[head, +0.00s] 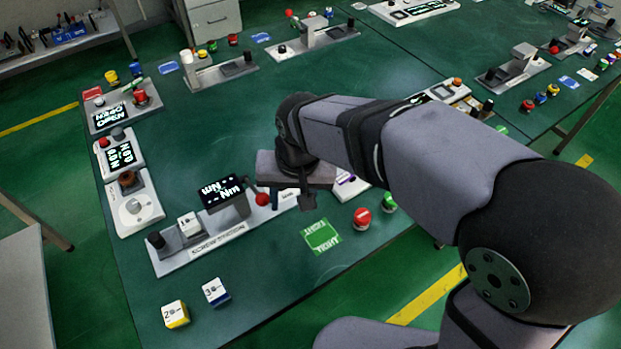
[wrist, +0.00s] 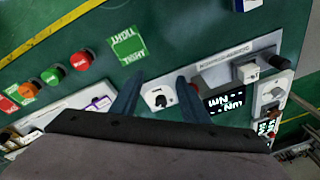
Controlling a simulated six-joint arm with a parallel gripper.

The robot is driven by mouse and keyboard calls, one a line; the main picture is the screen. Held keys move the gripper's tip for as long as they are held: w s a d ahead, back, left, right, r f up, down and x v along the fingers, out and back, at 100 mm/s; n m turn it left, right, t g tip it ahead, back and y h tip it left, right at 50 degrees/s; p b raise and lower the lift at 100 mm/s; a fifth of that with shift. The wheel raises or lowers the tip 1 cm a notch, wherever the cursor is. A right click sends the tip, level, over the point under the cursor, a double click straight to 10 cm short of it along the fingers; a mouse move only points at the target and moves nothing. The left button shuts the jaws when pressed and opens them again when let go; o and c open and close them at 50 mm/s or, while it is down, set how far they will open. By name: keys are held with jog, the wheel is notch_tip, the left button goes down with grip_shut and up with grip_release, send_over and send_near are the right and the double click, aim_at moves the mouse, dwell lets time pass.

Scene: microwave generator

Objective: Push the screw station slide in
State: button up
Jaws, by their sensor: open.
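The screw station (head: 222,236) is a pale, labelled base on the table's near side, left of my gripper in the head view. It carries a black display (head: 220,192), a white block marked 1 (head: 189,224) and a black knob (head: 156,240) at its left end. A red ball knob (head: 262,199) sits at the display's right. In the wrist view the station (wrist: 262,50) is at right, with its display (wrist: 226,102). My gripper (wrist: 160,98) is open and empty, its fingers over a white panel with a black dial (wrist: 163,101). The slide's position is unclear.
A green card (head: 320,237), a red button (head: 362,217) and a green button (head: 388,202) lie right of the station. Blocks marked 2 (head: 175,315) and 3 (head: 215,292) stand in front. Control boxes (head: 124,154) line the left edge. The table centre is clear.

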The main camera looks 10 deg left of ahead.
jog(key=shift+m, duration=0.6)
jog(key=shift+w+d+r+p, duration=0.25)
jog(key=shift+w+d+r, duration=0.3)
jog(key=shift+w+d, duration=0.25)
jog(key=shift+w+d+r+p, duration=0.25)
jog(key=shift+w+d+r, duration=0.3)
jog(key=shift+w+d, duration=0.2)
